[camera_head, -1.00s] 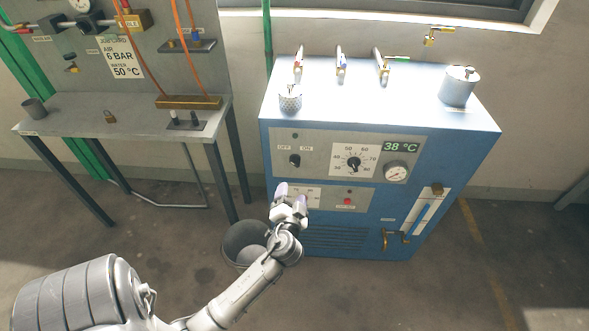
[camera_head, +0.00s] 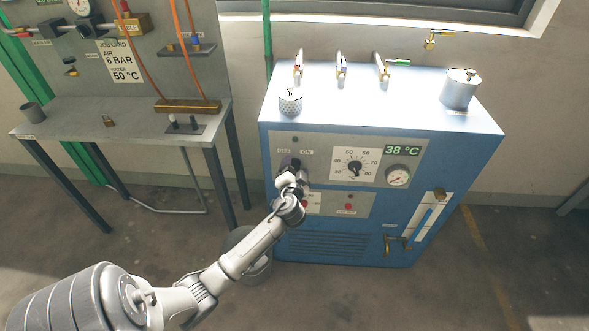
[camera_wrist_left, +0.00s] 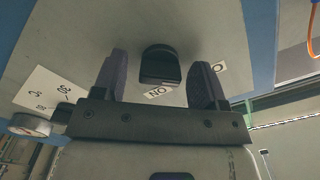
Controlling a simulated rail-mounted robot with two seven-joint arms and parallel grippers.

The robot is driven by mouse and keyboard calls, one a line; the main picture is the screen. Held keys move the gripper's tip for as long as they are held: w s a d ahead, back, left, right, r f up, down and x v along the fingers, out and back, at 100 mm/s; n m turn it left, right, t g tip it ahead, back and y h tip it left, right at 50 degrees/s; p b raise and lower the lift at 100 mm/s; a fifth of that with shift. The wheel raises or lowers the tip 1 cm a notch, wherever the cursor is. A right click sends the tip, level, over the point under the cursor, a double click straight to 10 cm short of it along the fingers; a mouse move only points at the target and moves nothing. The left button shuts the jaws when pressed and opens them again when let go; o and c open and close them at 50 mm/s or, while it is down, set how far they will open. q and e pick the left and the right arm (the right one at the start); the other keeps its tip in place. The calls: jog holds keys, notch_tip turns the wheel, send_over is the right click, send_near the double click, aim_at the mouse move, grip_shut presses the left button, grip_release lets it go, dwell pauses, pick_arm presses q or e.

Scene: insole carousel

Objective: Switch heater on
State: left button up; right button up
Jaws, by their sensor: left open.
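The blue heater unit (camera_head: 330,240) has a grey front panel with a black OFF/ON switch knob, which is mostly hidden behind my gripper in the head view. My left gripper (camera_head: 290,172) is at this switch. In the left wrist view the dark switch knob (camera_wrist_left: 160,66) sits between the two spread fingers of the gripper (camera_wrist_left: 160,82), with a gap on each side. The ON label (camera_wrist_left: 158,92) shows just below the knob; the other label is partly hidden by a finger. I cannot tell the switch's setting. My right gripper is out of view.
Right of the switch are a temperature dial (camera_head: 355,163), a green 38 °C display (camera_head: 402,150) and a round gauge (camera_head: 397,176). A red button (camera_head: 348,207) is below. A grey bin (camera_head: 248,262) stands behind my arm; a workbench (camera_head: 110,124) is at left.

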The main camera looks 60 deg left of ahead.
pick_arm(q)
jog(key=shift+c, duration=0.2)
jog(key=c, duration=0.9)
jog(key=shift+r+m+p, duration=0.2)
jog(key=shift+m+p, duration=1.2)
jog(key=shift+m, duration=0.1)
jog(key=m+p, duration=0.3)
jog(key=m, duration=0.2)
jog(key=shift+p, duration=0.4)
jog(key=m+p, duration=0.3)
jog(key=m, duration=0.2)
jog(key=shift+m+p, duration=0.35)
jog(key=shift+m, duration=0.05)
jog(key=shift+f+m+p, duration=0.15)
jog(key=shift+m+p, duration=1.05)
jog(key=shift+m, duration=1)
